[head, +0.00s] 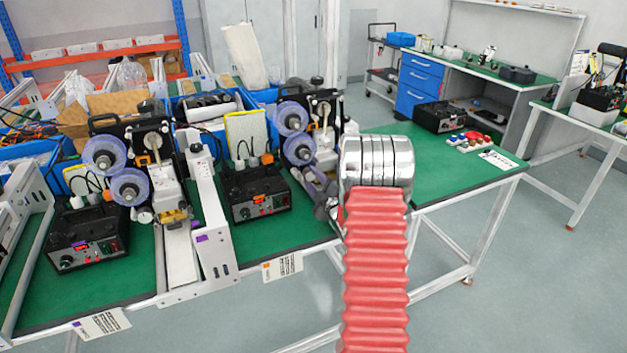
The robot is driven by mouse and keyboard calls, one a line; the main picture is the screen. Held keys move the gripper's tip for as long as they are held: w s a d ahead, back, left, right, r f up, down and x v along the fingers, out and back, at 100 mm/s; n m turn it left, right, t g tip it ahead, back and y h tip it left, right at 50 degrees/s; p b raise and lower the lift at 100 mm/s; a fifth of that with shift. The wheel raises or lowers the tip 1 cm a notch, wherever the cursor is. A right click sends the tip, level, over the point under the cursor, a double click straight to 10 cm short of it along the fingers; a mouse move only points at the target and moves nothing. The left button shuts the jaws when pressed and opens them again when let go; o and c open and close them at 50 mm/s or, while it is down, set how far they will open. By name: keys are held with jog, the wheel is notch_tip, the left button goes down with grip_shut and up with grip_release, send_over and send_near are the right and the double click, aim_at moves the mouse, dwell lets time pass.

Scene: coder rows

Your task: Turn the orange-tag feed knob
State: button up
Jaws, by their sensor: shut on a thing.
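The right coder row (307,135) has purple film reels, and its control box (255,192) carries an orange label. A card with an orange mark (282,265) hangs on the bench edge below it. My gripper (326,206) is at the right side of this row, partly hidden by my silver wrist and red arm sleeve. It is shut on what seems to be the orange-tag feed knob. The knob itself is hidden, so its angle cannot be told.
The left coder row (125,165) has a purple-marked card (101,323) and its own control box (88,238). A metal rail (207,215) stands between the rows. Blue bins (208,105) stand behind. The green bench top (440,170) is mostly clear at the right.

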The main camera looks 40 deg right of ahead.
jog(key=shift+s+f, duration=0.1)
jog(key=shift+f, duration=0.25)
jog(key=o, duration=0.7)
jog(key=shift+c, duration=0.2)
jog(key=o, duration=0.4)
jog(key=shift+r, duration=0.2)
jog(key=v, duration=1.3)
jog(key=shift+s+a, duration=0.15)
jog(key=shift+s, duration=0.15)
